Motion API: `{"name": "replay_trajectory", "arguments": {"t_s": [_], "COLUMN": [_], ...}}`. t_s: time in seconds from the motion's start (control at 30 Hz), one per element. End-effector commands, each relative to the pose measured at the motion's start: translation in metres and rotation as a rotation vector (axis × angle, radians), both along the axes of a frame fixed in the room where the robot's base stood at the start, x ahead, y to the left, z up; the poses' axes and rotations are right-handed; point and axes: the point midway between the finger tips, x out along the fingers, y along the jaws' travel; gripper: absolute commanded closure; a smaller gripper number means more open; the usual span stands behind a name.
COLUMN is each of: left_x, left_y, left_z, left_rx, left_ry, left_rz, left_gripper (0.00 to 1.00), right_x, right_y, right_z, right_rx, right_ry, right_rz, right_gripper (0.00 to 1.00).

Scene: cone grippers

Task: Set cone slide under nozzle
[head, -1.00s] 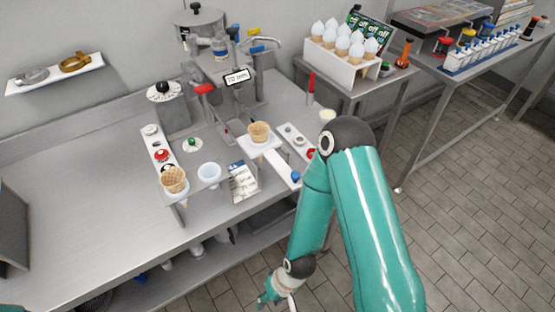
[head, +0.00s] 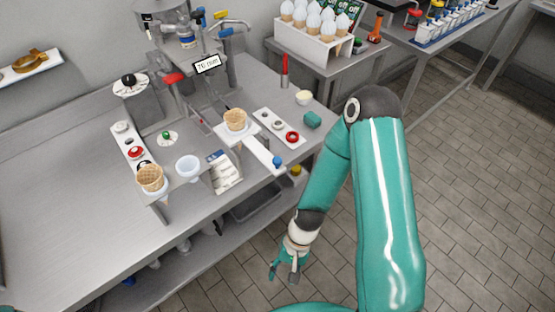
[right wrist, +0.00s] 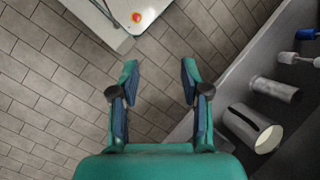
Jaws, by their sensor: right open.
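The cone slide (head: 262,151) is a white strip on the bench with a blue knob (head: 277,160) at its near end. A waffle cone (head: 235,120) stands upright at its far end. The steel dispensing machine (head: 190,60) stands behind it. I cannot make out the nozzle tip clearly or tell whether the cone is exactly below it. My right gripper (head: 285,270) is open and empty, low in front of the bench and apart from the slide. The right wrist view shows its spread fingers (right wrist: 159,76) over the floor. My left gripper is not in view.
A second cone (head: 150,179) stands in a holder at the left, beside a white cup (head: 188,167). Wrapped cones (head: 315,27) fill a rack behind. Open floor lies right.

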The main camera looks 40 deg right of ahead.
Motion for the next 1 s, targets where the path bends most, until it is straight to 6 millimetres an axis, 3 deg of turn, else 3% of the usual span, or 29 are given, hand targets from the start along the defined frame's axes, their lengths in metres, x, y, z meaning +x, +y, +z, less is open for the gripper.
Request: {"name": "replay_trajectory", "arguments": {"t_s": [0.03,0.17,0.3,0.43,0.6,0.7,0.8,1.0], "left_x": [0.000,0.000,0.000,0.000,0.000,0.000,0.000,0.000], "left_y": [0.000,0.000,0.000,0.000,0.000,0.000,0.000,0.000], "left_z": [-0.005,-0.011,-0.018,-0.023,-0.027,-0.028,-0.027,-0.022], "left_rx": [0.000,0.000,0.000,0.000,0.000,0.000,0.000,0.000], "left_ry": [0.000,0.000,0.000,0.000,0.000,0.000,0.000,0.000], "left_rz": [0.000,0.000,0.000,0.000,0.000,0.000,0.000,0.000], "left_gripper": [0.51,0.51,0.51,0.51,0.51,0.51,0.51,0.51], "right_x": [0.001,0.006,0.031,0.050,0.051,0.048,0.048,0.061], "right_y": [-0.016,-0.043,-0.084,-0.136,-0.191,-0.208,-0.213,-0.196], "right_z": [0.005,0.043,0.106,0.173,0.243,0.267,0.278,0.281], "right_rx": [0.038,0.235,0.542,0.840,1.120,1.204,1.242,1.250], "right_ry": [0.079,0.289,0.408,0.410,0.340,0.306,0.291,0.294], "right_rz": [-0.143,-0.516,-0.871,-1.082,-1.189,-1.202,-1.203,-1.198], "right_gripper": [0.53,0.53,0.53,0.53,0.53,0.53,0.53,0.53]}}
